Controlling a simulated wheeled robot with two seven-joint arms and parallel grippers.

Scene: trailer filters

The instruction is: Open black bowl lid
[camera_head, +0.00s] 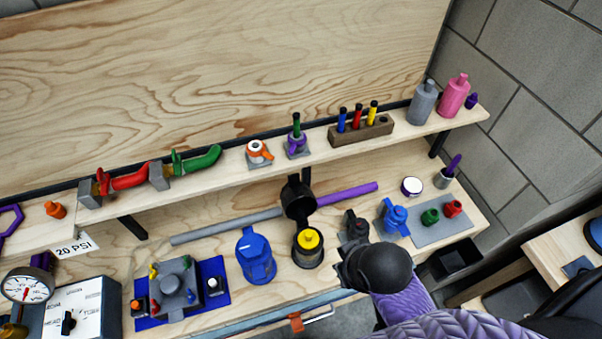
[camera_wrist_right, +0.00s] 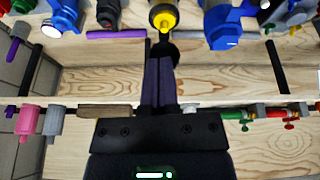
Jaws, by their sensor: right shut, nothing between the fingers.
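The black bowl (camera_head: 308,260) stands on the bench with a yellow piece (camera_head: 308,239) inside. Its black lid (camera_head: 297,200) stands raised at the bowl's back edge, so the bowl is open. In the right wrist view the yellow piece (camera_wrist_right: 163,20) shows past my fingertips. My right gripper (camera_wrist_right: 160,65) is shut and empty, its fingers pointing toward the dark lid. I cannot tell whether they touch it. In the head view my right arm comes in from the lower right, and its fingers do not show clearly. My left gripper is not in view.
A blue lidded container (camera_head: 256,258) stands left of the bowl, and a black fitting (camera_head: 355,227) stands to its right. Grey (camera_head: 225,225) and purple bars (camera_head: 347,193) lie behind. A wooden shelf (camera_head: 225,172) with valves and bottles runs above the bench.

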